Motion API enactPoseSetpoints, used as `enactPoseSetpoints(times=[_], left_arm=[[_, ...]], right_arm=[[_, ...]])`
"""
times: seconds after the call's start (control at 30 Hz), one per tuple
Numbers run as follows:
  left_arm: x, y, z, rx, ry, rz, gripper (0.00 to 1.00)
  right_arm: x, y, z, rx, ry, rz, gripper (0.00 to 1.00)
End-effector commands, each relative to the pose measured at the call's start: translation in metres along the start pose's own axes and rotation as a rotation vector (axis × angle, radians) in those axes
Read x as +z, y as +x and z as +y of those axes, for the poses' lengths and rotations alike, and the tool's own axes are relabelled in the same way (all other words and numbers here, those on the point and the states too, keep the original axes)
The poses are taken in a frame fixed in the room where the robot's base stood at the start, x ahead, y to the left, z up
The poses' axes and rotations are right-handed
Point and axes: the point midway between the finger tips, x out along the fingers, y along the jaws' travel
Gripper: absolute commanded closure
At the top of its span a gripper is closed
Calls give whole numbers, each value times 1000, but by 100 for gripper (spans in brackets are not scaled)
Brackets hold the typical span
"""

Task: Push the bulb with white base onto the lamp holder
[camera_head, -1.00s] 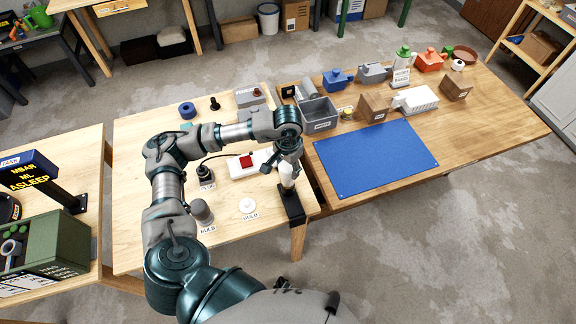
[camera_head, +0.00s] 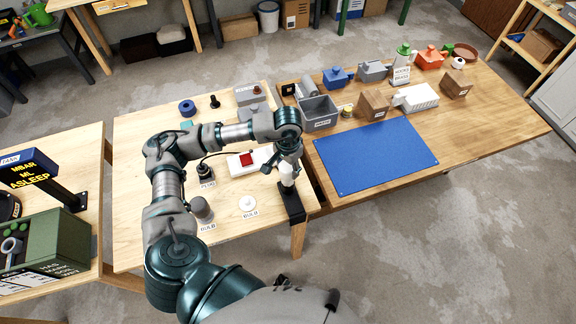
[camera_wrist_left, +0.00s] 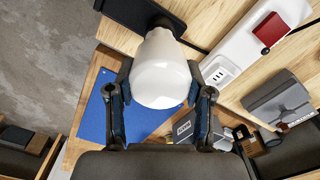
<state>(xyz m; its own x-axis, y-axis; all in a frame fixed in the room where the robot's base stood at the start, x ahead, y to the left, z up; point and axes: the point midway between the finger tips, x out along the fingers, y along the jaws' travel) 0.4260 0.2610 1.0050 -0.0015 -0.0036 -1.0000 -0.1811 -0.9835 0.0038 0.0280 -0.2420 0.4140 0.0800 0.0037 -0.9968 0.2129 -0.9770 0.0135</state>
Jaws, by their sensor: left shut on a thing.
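My left gripper (camera_head: 286,158) is shut on a white bulb (camera_head: 286,174), which hangs below it. The bulb is upright, over the black lamp holder (camera_head: 291,206) at the front right corner of the light wood table. In the left wrist view the rounded white bulb (camera_wrist_left: 160,72) sits between the two fingers of the left gripper (camera_wrist_left: 161,98), with a dark part of the holder (camera_wrist_left: 146,12) behind it. The bulb's lower end meets or nearly meets the holder; I cannot tell whether it is seated. My right gripper is not in view.
A white switch box with a red button (camera_head: 246,160) stands left of the gripper. A white disc (camera_head: 248,203) and a grey cylinder (camera_head: 202,210), near BULB labels, stand further left. The blue mat (camera_head: 376,157) on the right table is clear.

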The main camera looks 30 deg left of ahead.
Motion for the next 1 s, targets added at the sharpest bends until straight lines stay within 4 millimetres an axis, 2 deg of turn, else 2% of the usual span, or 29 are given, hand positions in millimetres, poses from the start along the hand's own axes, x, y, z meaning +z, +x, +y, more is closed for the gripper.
enactPoseSetpoints(times=[0.2,0.23,0.33,0.63,0.73,0.87,1.0], left_arm=[[0,5,0,1,0,0,74],[0,5,0,1,0,0,44],[0,5,0,1,0,0,19],[0,4,0,0,0,0,19],[-1,-2,0,0,0,2,19],[-2,-22,0,0,0,5,19],[-2,-54,-1,1,0,5,19]], right_arm=[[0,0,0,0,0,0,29],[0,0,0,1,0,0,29],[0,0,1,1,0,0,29],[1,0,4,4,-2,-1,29],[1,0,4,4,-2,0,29],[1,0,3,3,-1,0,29],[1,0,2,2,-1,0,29]])
